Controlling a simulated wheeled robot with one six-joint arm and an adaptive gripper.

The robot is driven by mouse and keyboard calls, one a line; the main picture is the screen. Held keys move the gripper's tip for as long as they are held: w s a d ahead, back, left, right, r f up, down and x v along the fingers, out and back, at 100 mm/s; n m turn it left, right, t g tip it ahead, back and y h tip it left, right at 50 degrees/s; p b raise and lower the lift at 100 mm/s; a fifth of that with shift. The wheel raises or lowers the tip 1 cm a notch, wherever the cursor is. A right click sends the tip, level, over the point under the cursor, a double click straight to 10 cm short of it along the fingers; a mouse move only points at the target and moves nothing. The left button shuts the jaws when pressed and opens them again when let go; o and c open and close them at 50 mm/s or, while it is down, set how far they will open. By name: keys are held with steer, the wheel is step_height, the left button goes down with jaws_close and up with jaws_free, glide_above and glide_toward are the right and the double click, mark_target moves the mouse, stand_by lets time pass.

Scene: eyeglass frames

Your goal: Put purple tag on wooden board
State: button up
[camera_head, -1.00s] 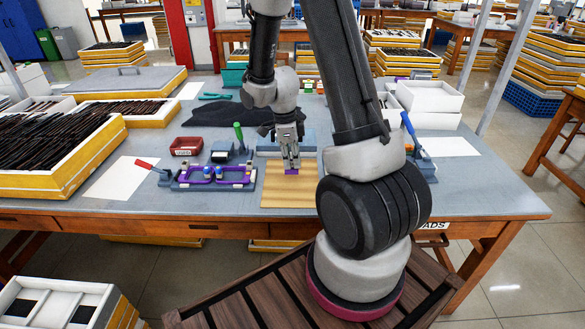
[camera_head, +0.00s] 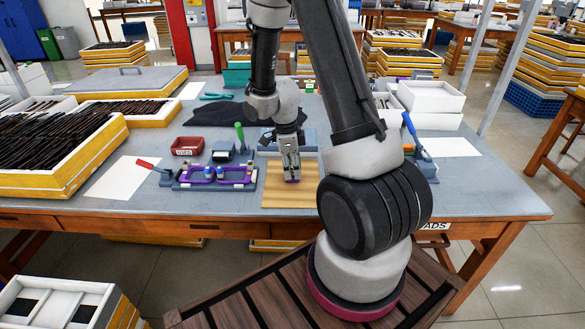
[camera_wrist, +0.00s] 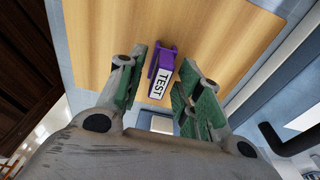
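The purple tag (camera_wrist: 164,68) has a white label reading TEST and is at the surface of the wooden board (camera_wrist: 105,25), between my fingertips. In the head view, the tag (camera_head: 292,181) is a small purple patch over the board (camera_head: 290,200), mostly hidden by my gripper (camera_head: 291,176). My gripper (camera_wrist: 166,54) points down at the board. In the wrist view its two fingers stand apart on either side of the tag, with narrow gaps visible. I cannot tell whether the tag's underside is fully resting on the board.
A purple eyeglass frame sits in a fixture (camera_head: 215,178) just left of the board. A red bin (camera_head: 187,146) and a green-handled tool (camera_head: 240,137) stand behind it. A tray of dark frames (camera_head: 60,150) fills the table's left.

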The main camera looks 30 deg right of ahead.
steer(key=s+a+r+n+t, duration=0.1)
steer(key=s+r+n, duration=0.15)
steer(key=r, duration=0.75)
steer(key=s+a+r+n+t, duration=0.1)
steer(key=r+n, duration=0.3)
steer(key=r, duration=0.7)
steer(key=s+a+r+n+t, duration=0.1)
steer(key=s+r+n, duration=0.3)
steer(key=s+n, duration=0.4)
steer(key=s+a+r+n+t+y, duration=0.1)
steer(key=s+a+r+n+t, duration=0.1)
steer(key=s+r+n, duration=0.3)
steer(key=s+n, duration=0.3)
steer(key=n, duration=0.2)
steer(key=shift+r, duration=0.15)
